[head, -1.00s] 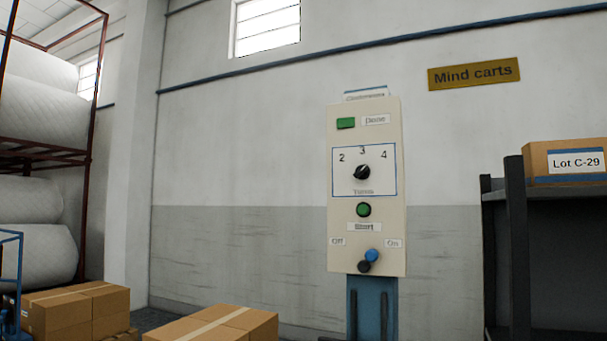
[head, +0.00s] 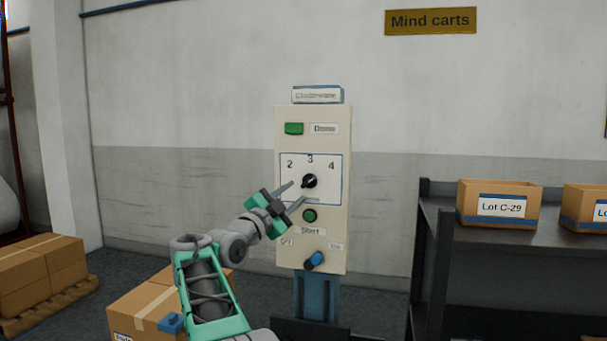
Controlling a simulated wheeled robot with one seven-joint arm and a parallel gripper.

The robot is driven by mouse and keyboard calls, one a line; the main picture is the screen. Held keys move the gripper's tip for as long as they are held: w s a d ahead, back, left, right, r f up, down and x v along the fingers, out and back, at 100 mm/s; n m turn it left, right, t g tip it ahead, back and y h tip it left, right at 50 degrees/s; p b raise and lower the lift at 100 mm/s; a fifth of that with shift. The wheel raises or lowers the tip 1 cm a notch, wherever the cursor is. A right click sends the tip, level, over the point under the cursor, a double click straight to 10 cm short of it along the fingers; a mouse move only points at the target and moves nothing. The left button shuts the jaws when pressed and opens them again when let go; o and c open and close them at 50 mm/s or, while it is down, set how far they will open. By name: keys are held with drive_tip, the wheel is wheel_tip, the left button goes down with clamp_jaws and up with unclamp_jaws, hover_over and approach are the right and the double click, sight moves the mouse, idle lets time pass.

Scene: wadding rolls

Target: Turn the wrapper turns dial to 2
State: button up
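The turns dial is a small black knob (head: 309,181) on a white, blue-edged plate (head: 330,191) marked 2, 3 and 4. It sits on the upright cream control panel (head: 342,228). The knob is too small to tell for sure which number it points at. My gripper (head: 298,191) is open, with two grey fingers spread and nothing between them. Its fingertips are just left of and below the knob in the head view and overlap the plate's lower left. I cannot tell whether they touch the panel. The fingers partly cover the label under the dial.
On the panel are a green Done light (head: 294,128), a green Start button (head: 310,216) and a blue-tipped Off/On switch (head: 315,260). A dark shelf (head: 440,190) with boxes (head: 500,205) stands at right. Cardboard boxes (head: 140,310) are at lower left.

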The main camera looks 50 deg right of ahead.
sight(306, 184)
drive_tip(key=p+x, duration=0.1)
drive_tip(key=x, duration=0.5)
drive_tip(key=shift+p, duration=0.4)
drive_tip(key=shift+a, duration=0.1)
clamp_jaws()
